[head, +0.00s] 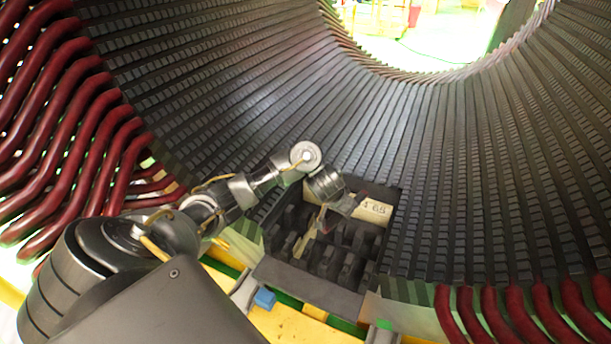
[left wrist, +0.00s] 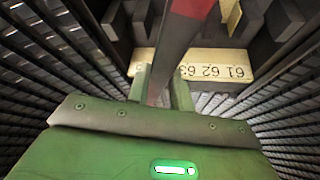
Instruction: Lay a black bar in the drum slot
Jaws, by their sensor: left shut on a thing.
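My left gripper (left wrist: 162,85) is shut on a black bar (left wrist: 172,52) with a red part at its far end, as the left wrist view shows. In the head view my left arm reaches in from the left, and its gripper (head: 348,204) is over the back of a dark divided box (head: 308,289); the bar is hard to make out there. The drum (head: 450,150) has many dark slots running along its curved inner wall. In the left wrist view the bar runs above a pale strip numbered 61, 62, 63 (left wrist: 222,70). Whether the bar touches any slot cannot be told.
The box holds dark upright dividers and pale pieces (head: 306,240). A yellow platform (head: 290,323) with a blue block (head: 264,298) lies in front. Red bent coil ends (head: 60,130) stick out at the left, with more at the lower right (head: 515,312).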

